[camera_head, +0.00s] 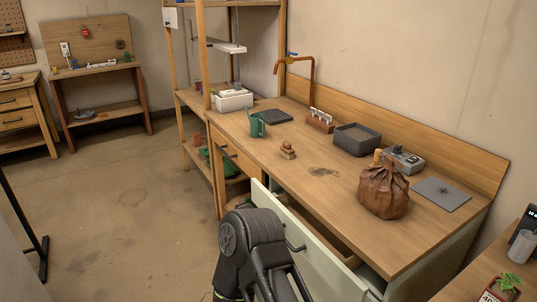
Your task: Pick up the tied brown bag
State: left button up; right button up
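The tied brown bag (383,192) stands upright on the wooden counter (330,205), toward its right end. It is dark brown and wrinkled, gathered at a tied neck with a lighter top. Nothing of mine touches it. A black arm link of mine rises at the bottom middle, in front of the counter and well apart from the bag. Neither gripper's fingers show in this view.
A pale drawer (308,248) stands open below the counter front, beside my arm. A dark grey tray (357,139), a grey device (403,159) and a grey flat plate (440,194) lie near the bag. The counter left of the bag is mostly clear.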

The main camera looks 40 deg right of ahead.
aim_at(384, 190)
jog(key=i+u, duration=0.5)
jog(key=i, duration=0.35)
jog(key=z, duration=4.3)
